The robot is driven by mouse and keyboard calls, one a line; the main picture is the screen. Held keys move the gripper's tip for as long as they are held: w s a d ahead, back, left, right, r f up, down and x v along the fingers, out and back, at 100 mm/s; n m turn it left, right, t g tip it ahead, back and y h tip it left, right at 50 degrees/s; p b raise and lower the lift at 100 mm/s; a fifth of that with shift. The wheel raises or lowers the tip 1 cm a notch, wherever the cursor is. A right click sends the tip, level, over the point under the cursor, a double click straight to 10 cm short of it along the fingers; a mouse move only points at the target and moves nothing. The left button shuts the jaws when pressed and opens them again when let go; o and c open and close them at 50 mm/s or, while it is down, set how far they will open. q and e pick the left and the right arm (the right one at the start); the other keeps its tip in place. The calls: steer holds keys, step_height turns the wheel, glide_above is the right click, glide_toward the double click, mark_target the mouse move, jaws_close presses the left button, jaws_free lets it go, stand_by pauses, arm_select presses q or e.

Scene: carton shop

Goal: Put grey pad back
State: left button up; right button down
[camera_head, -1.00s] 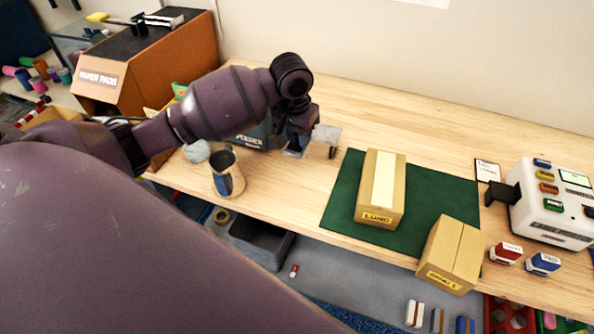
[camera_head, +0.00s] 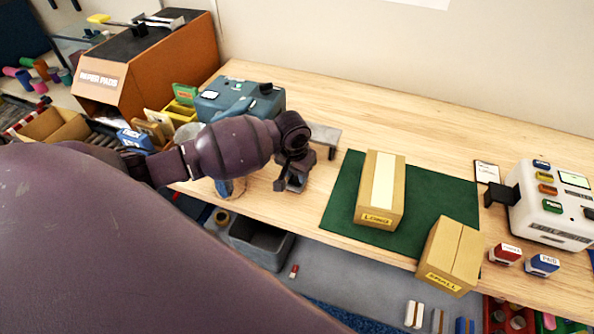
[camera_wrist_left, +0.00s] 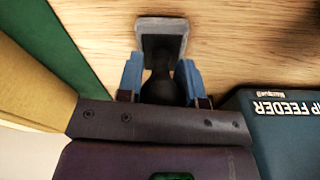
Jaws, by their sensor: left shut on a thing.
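My left gripper (camera_head: 293,184) is over the wooden table, left of the green mat. In the left wrist view its two blue fingers (camera_wrist_left: 160,82) are shut on the dark knob of the grey pad (camera_wrist_left: 162,27). The pad has a flat rectangular head with a light grey rim, seen beyond the fingertips. In the head view the pad (camera_head: 297,184) shows only as a small grey patch under the gripper; whether it touches the table I cannot tell. My right gripper is not in view.
A grey stand (camera_head: 326,137) is just behind the gripper.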

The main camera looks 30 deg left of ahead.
arm_select(q)
steer(key=shift+f, duration=0.1)
steer(key=o, duration=0.8)
steer(key=shift+o, duration=0.2)
steer(key=r, duration=0.4)
steer(key=s+r, duration=0.1)
steer(key=r, duration=0.7)
steer(key=shift+s+r+b, duration=0.15)
steer(key=shift+s+b, duration=0.1)
steer(key=shift+b, duration=0.05)
